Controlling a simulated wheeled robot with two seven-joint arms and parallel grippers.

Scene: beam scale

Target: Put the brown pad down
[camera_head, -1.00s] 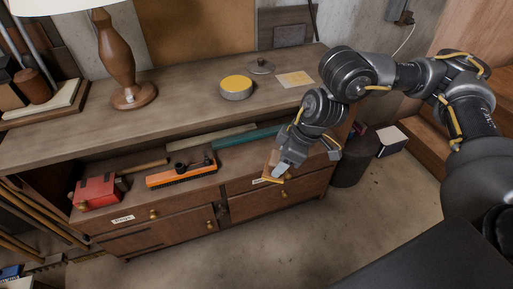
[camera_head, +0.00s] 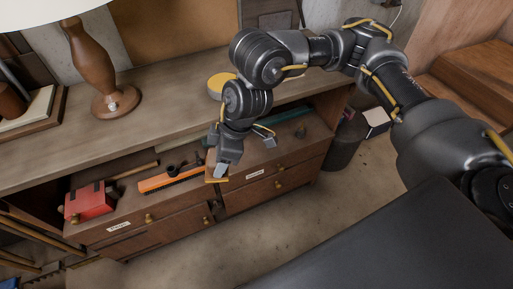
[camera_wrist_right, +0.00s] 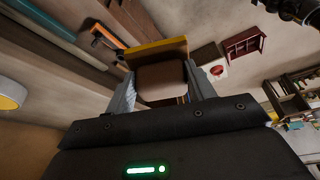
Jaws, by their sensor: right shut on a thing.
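The brown pad is held by my right gripper (camera_head: 220,170). In the head view only a small tan edge of the pad (camera_head: 216,179) shows below the fingers, over the front of the lower drawer unit. In the right wrist view the brown pad (camera_wrist_right: 162,80) sits between the two fingers, with a yellow-orange strip (camera_wrist_right: 155,51) along its far edge. The fingers are shut on it. Whether the pad touches the ledge below cannot be told. My left gripper is not in view.
An orange and black brush (camera_head: 171,180) and a red box (camera_head: 90,202) lie on the lower ledge to the left. A teal bar (camera_head: 290,119) lies behind on the right. A yellow-topped tin (camera_head: 216,88) and a lamp (camera_head: 97,70) stand on the upper top.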

